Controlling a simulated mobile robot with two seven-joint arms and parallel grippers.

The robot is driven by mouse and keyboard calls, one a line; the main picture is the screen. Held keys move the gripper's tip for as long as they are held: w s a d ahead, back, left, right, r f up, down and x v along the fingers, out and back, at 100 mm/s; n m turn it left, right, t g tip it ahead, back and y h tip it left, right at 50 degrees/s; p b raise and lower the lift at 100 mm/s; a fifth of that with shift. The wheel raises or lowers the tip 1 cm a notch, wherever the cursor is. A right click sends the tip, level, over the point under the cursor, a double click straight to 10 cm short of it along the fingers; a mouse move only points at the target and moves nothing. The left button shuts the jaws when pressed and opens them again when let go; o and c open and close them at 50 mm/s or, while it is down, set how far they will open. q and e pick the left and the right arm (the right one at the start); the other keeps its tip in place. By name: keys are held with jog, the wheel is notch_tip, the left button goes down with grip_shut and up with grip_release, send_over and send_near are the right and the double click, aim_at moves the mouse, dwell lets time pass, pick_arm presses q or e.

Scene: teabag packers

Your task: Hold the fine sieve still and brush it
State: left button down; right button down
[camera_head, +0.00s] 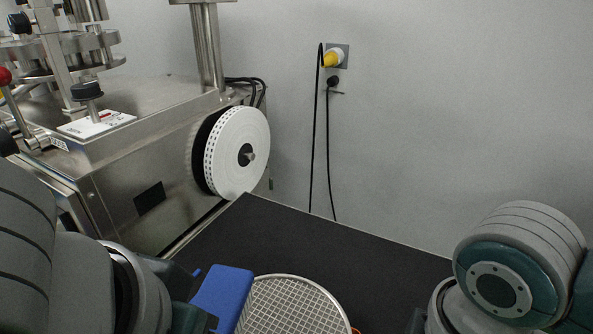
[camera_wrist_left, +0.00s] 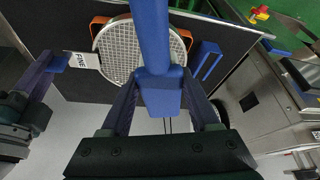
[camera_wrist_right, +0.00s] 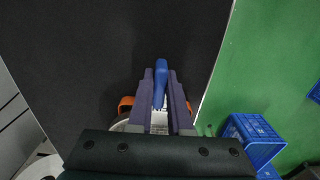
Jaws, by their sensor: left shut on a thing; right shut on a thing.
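The fine sieve is a round white mesh with a light rim (camera_head: 292,305) at the bottom of the head view. It fills the upper middle of the left wrist view (camera_wrist_left: 118,48), with orange handles on both sides. Its white tab (camera_wrist_left: 84,62) reads "FINE". My left gripper (camera_wrist_left: 158,82) is shut on the blue brush (camera_wrist_left: 151,35), which extends over the sieve. The brush also shows in the head view (camera_head: 226,296). Any bristle contact is hidden.
The sieve is over a black tabletop (camera_head: 300,240). A blue U-shaped piece (camera_wrist_left: 206,60) lies beside it. A steel machine with a white reel (camera_head: 238,152) stands at the back left. Blue crates (camera_wrist_right: 250,138) stand on the green floor. The far tabletop is clear.

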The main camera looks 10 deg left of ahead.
jog(key=c, duration=0.8)
grip_release()
jog(key=shift+o, duration=0.2)
